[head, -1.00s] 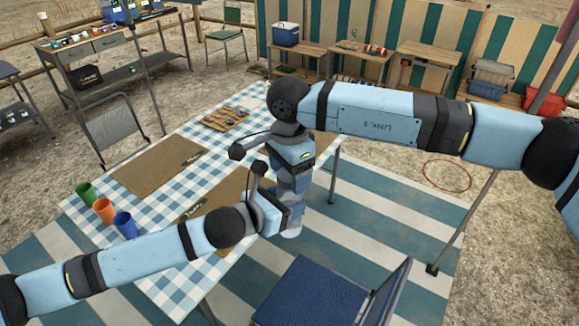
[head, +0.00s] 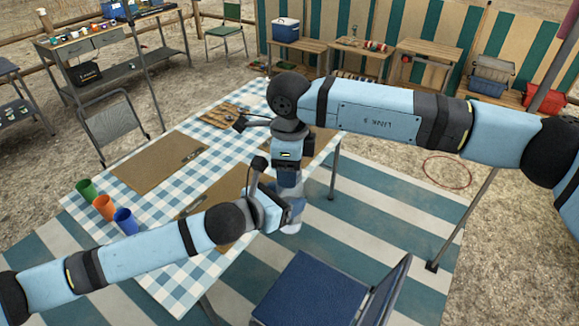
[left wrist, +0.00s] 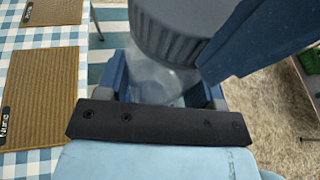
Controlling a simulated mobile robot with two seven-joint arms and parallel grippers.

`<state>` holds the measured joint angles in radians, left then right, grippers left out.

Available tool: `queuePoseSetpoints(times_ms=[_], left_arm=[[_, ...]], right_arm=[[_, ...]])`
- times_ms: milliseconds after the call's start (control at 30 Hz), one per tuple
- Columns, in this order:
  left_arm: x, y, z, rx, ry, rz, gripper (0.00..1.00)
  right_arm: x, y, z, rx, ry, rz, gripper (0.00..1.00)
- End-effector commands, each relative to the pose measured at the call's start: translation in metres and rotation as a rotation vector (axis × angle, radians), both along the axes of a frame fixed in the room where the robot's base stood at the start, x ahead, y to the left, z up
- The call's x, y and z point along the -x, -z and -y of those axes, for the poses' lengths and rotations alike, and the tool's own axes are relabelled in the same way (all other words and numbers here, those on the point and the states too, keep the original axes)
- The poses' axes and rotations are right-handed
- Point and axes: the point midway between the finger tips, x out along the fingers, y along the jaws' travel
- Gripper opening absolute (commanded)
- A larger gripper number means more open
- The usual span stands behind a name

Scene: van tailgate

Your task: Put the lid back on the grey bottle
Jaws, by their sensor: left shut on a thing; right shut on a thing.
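The bottle (left wrist: 150,87) has a clear, greyish body and stands between the fingers of my left gripper (left wrist: 163,92), which is shut on it. In the head view my left gripper (head: 290,212) is over the table's right edge, with the bottle's lower end (head: 291,228) showing below it. A dark grey ribbed lid (left wrist: 168,38) is at the bottle's top in the left wrist view. My right gripper (head: 288,186) points down from above and is shut on the lid; one blue finger (left wrist: 255,42) shows beside it. Whether the lid is seated or just above the bottle cannot be told.
The checked table (head: 160,235) carries brown mats (head: 158,162), several coloured cups (head: 104,207) and a wooden board (head: 218,115). A blue chair (head: 310,300) stands at the front right. Open striped rug (head: 370,230) lies right of the table.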

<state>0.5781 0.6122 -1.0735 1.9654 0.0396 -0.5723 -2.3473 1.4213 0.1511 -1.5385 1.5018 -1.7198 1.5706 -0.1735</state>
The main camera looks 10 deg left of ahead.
Motion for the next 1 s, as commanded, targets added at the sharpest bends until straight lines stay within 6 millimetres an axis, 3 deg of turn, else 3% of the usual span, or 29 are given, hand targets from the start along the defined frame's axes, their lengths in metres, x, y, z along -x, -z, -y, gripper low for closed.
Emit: queuePoseSetpoints(times_ms=[33, 67, 167, 200, 567, 1000], left_arm=[[0.0, -0.001, 0.0, 0.001, 0.001, 0.001, 0.0], [0.0, -0.001, 0.0, 0.001, 0.001, 0.001, 0.0], [0.0, -0.001, 0.0, 0.001, 0.001, 0.001, 0.0], [0.0, -0.001, 0.0, 0.001, 0.001, 0.001, 0.0], [0.0, -0.001, 0.0, 0.001, 0.001, 0.001, 0.0], [0.0, -0.001, 0.0, 0.001, 0.001, 0.001, 0.0]], right_arm=[[0.0, 0.0, 0.0, 0.0, -0.001, 0.001, 0.24], [0.0, 0.0, 0.0, 0.0, -0.001, 0.001, 0.57], [0.0, 0.0, 0.0, 0.0, -0.002, 0.001, 0.8], [0.0, 0.0, 0.0, 0.0, -0.002, 0.0, 0.82], [0.0, -0.008, 0.0, 0.0, -0.003, 0.001, 0.82], [0.0, -0.094, 0.0, -0.001, -0.003, 0.002, 0.82]])
